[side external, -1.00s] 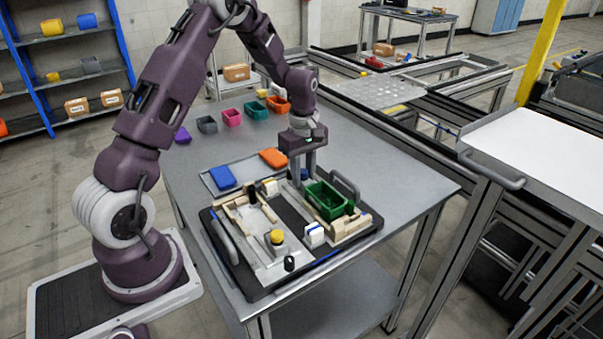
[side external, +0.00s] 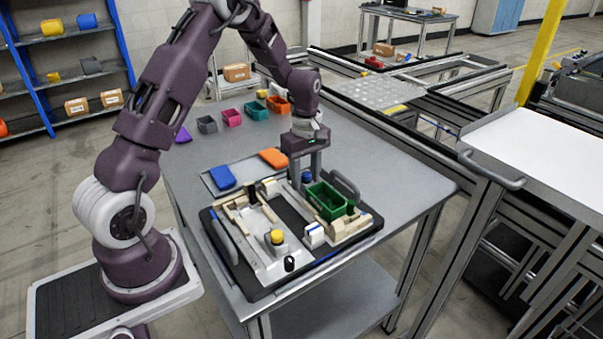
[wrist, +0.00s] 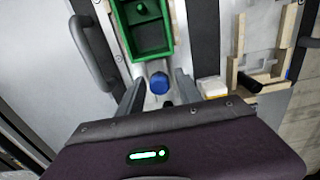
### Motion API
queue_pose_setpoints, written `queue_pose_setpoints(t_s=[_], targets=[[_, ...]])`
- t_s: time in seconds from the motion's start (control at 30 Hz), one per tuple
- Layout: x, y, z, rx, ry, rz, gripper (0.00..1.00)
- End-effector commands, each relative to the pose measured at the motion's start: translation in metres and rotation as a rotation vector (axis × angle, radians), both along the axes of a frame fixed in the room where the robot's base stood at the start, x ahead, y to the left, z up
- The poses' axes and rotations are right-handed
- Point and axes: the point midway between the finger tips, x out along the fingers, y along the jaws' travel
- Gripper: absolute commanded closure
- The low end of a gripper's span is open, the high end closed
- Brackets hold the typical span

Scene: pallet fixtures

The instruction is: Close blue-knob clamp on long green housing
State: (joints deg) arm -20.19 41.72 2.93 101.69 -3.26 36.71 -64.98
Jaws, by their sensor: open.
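The long green housing (side external: 326,201) sits in a fixture on the black pallet (side external: 368,233), and it also shows at the top of the wrist view (wrist: 148,35). The blue knob (wrist: 159,83) of the clamp is just beyond the housing's near end in the wrist view. It also shows in the side view (side external: 307,177), under my gripper. My gripper (wrist: 159,92) is open, with one finger on each side of the blue knob and visible gaps between. Whether the fingertips reach down past the knob cannot be told.
A yellow knob (side external: 277,237) stands on the neighbouring fixture. A grey handle (side external: 344,184) rises at the pallet's edge beside the housing. Blue (side external: 222,177) and orange (side external: 273,158) parts lie on a tray behind. Small coloured bins stand at the table's back.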

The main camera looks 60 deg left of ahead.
Motion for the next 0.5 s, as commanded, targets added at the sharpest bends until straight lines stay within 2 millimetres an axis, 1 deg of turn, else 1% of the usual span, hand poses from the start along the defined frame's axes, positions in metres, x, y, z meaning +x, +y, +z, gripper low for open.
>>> queue_pose_setpoints(t_s=[0.5], targets=[[0.001,0.0,0.053,0.002,-0.003,0.0,0.58]])
